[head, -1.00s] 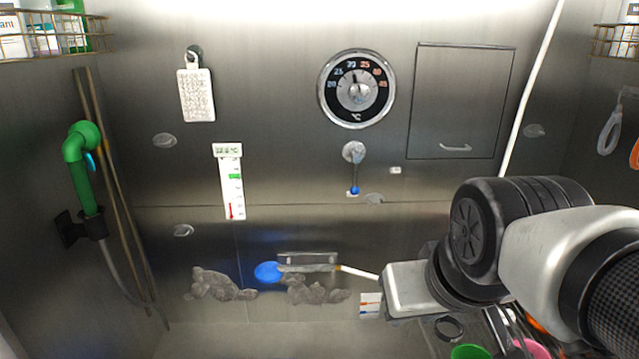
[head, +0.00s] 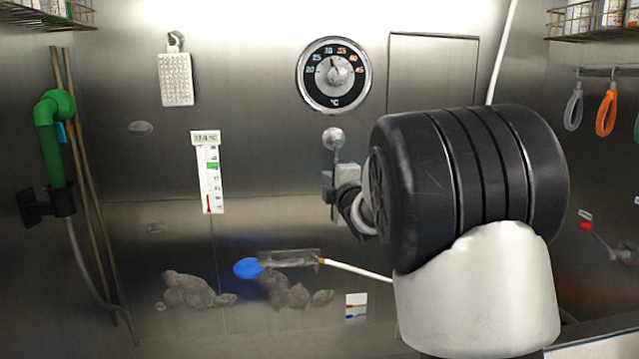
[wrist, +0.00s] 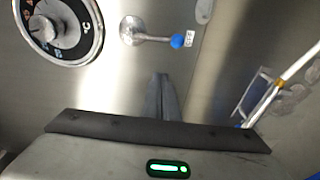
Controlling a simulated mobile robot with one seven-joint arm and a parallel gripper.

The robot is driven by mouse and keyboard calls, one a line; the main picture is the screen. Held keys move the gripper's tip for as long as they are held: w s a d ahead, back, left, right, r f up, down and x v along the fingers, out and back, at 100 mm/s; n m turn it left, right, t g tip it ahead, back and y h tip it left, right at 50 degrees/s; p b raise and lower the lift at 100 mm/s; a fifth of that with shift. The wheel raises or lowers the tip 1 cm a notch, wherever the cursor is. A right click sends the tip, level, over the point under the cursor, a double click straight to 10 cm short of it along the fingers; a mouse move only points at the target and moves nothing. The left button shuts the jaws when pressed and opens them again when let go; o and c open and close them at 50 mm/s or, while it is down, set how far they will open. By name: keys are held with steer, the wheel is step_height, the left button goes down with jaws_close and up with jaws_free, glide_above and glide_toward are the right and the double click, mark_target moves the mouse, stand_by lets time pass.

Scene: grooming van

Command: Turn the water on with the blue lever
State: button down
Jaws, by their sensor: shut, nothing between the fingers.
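The blue lever is a metal arm on a round pivot (head: 333,138) on the steel wall, below the temperature dial. In the head view its lower part and blue ball are hidden behind my gripper (head: 329,187). In the wrist view the whole lever (wrist: 153,37) shows, with its blue ball (wrist: 180,41) beside a small white label. That view is turned, so the lever runs sideways from the pivot, away from the dial. My gripper (wrist: 161,80) is shut and empty. Its fingertips appear below the lever in the wrist view, with a visible gap to the ball.
The temperature dial (head: 334,75) is above the lever. A white-handled tool (head: 357,270) and a blue round piece (head: 248,268) are lower on the wall. A green pipe (head: 50,140) is at left. Hanging loops (head: 607,112) and a red-tipped lever (head: 588,227) are at right.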

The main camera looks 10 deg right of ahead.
mark_target(335, 159)
steer(key=shift+w+a, duration=0.15)
steer(key=shift+a, duration=0.05)
steer(key=shift+f, duration=0.1)
steer(key=w+d+p, duration=0.1)
steer(key=w+d, duration=0.1)
steer(key=w, duration=0.7)
steer(key=shift+d+p, duration=0.3)
steer(key=shift+p, duration=0.05)
